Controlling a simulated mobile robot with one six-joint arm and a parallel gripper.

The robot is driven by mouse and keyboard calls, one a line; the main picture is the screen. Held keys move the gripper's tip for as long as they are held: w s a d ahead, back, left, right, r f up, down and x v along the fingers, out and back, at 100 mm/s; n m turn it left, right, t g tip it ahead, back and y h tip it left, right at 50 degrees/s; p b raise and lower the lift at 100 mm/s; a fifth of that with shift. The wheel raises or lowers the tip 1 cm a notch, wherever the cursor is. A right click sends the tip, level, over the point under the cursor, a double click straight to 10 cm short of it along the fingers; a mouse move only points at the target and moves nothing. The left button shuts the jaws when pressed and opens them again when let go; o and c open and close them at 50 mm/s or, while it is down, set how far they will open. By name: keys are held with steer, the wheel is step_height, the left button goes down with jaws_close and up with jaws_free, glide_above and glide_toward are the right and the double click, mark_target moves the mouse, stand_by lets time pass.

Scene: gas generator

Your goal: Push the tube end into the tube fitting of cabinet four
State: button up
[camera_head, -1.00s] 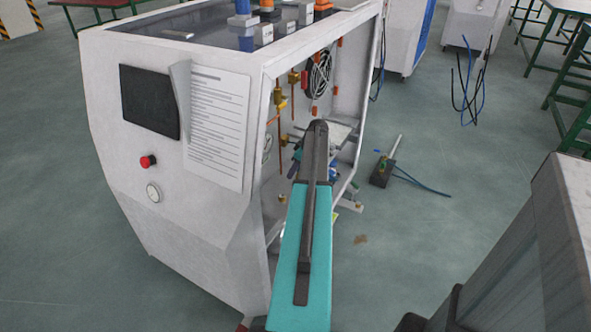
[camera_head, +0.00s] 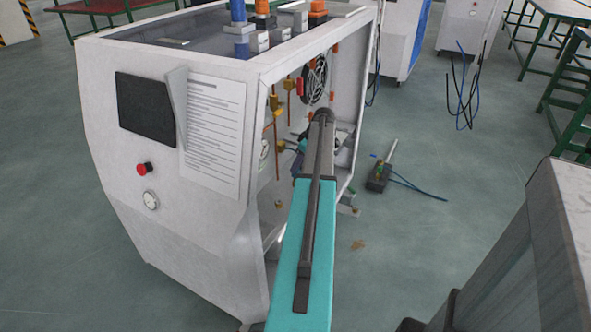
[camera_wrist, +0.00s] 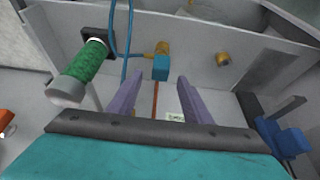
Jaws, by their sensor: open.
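The white cabinet (camera_head: 200,225) stands open on its right side, and my arm reaches into the opening. I cannot read a number on it. In the wrist view my gripper (camera_wrist: 160,81) is open, with two purple fingers apart and nothing clearly held between them. A blue block (camera_wrist: 160,68) beside a brass fitting (camera_wrist: 161,48) lies just beyond the fingertips. A thin blue tube (camera_wrist: 124,68) runs down left of them, with a loop toward the brass fitting. I cannot tell whether its end is seated. The head view hides my gripper behind my arm.
In the wrist view a green cylinder (camera_wrist: 92,56) stands out at left, another brass fitting (camera_wrist: 223,58) sits on the wall at right, and a blue part (camera_wrist: 285,138) is at lower right. A tool with blue tubing (camera_head: 380,174) lies on the floor right of the cabinet.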

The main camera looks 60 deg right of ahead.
steer(key=shift+v, duration=2.65)
